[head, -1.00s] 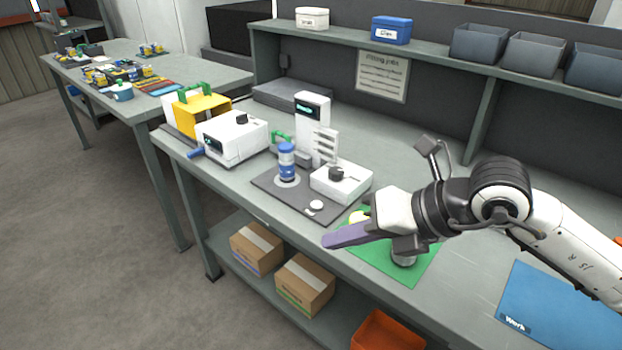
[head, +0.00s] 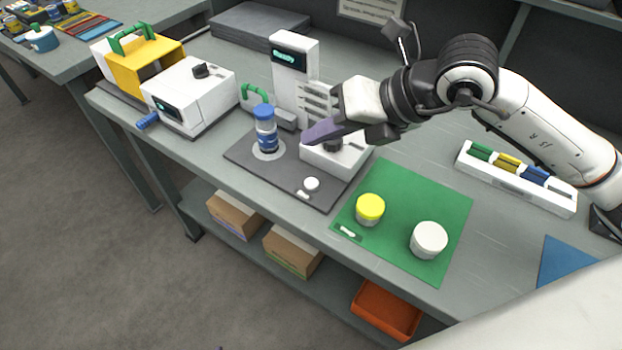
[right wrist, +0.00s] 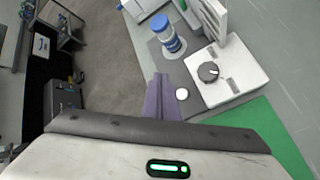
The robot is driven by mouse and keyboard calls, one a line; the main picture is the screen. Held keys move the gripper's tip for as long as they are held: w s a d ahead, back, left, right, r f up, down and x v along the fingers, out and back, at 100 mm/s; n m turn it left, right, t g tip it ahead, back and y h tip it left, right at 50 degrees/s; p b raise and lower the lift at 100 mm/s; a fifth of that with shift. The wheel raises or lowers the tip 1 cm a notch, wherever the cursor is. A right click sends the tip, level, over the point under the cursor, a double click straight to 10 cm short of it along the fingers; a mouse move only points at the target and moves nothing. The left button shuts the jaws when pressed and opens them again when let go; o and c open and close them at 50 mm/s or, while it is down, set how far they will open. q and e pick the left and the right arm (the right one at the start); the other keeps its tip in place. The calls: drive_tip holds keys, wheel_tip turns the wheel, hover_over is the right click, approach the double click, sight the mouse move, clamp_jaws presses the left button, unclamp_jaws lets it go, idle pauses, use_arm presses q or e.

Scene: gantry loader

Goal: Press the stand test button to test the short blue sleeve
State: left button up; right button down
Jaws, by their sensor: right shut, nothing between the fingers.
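The blue sleeve (head: 266,138) stands upright on a pale disc on the dark stand plate (head: 248,158). It has a white band, and it also shows in the right wrist view (right wrist: 168,38). A round white button (head: 311,184) sits at the plate's front corner, with a small white label beside it. The button also shows in the right wrist view (right wrist: 182,94), just right of the fingers. My right gripper (head: 311,135) is shut and empty, its purple fingers above the stand between the sleeve and the white knob box. My left gripper is not in view.
The white knob box (head: 335,158) and a white display column (head: 295,80) stand on the plate. A green mat (head: 402,215) holds a yellow-lidded jar (head: 370,209) and a white jar (head: 429,239). A white machine (head: 190,95) stands at left.

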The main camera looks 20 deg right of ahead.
drive_tip(key=b, duration=0.6)
hover_over(318, 185)
wheel_tip(318, 185, down, 8)
drive_tip(key=shift+f, duration=0.3)
use_arm(q)
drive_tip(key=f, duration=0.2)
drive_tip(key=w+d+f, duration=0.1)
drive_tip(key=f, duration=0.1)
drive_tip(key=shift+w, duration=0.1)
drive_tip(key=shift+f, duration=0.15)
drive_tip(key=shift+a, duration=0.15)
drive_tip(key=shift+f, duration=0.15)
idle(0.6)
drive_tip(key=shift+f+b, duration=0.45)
drive_tip(key=shift+b, duration=0.05)
use_arm(e)
drive_tip(key=shift+f, duration=0.4)
